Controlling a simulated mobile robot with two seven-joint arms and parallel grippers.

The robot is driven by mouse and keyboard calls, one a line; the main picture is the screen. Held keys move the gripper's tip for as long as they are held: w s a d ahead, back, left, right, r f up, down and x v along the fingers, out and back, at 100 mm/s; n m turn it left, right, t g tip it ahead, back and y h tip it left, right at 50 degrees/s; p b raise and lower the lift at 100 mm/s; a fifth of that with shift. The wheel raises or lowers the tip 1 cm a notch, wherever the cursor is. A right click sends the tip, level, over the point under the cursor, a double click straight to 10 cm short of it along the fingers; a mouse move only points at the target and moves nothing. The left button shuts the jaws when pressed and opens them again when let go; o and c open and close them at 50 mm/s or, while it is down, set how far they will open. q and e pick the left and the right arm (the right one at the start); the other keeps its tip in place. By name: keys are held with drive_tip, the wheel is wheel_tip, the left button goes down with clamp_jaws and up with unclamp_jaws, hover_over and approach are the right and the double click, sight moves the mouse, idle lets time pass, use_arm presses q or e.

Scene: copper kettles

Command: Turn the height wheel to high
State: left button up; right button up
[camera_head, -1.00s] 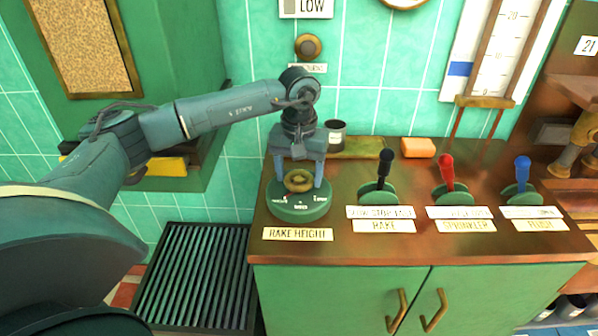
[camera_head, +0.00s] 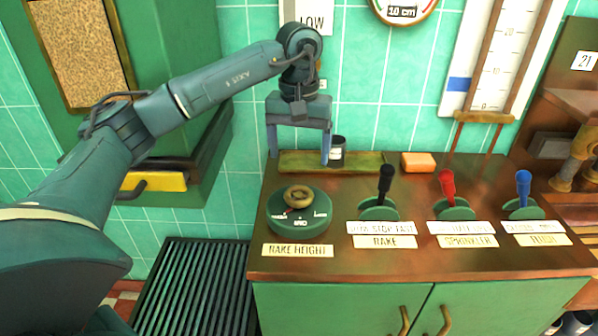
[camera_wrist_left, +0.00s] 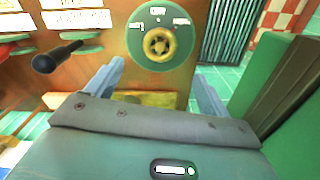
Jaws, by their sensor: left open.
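The height wheel, a small brass ring (camera_head: 298,196), sits on a round green dial base (camera_head: 300,224) above the RAKE HEIGHT label (camera_head: 298,250). A red mark shows at the dial's left side; the small position labels are too blurred to read. My left gripper (camera_head: 299,158) is open and empty, above and behind the wheel, fingers pointing down and apart from it. In the left wrist view the wheel (camera_wrist_left: 160,43) lies beyond the open fingers (camera_wrist_left: 157,76). My right gripper is not in view.
Black (camera_head: 385,180), red (camera_head: 447,184) and blue (camera_head: 523,184) levers stand to the right. A dark cup (camera_head: 337,148) and an orange block (camera_head: 418,162) are at the back. A gauge (camera_head: 404,10) reads 10 cm, and a LOW sign (camera_head: 315,20) hangs on the wall.

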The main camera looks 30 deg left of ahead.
use_arm(q)
drive_tip(key=shift+r, duration=1.6)
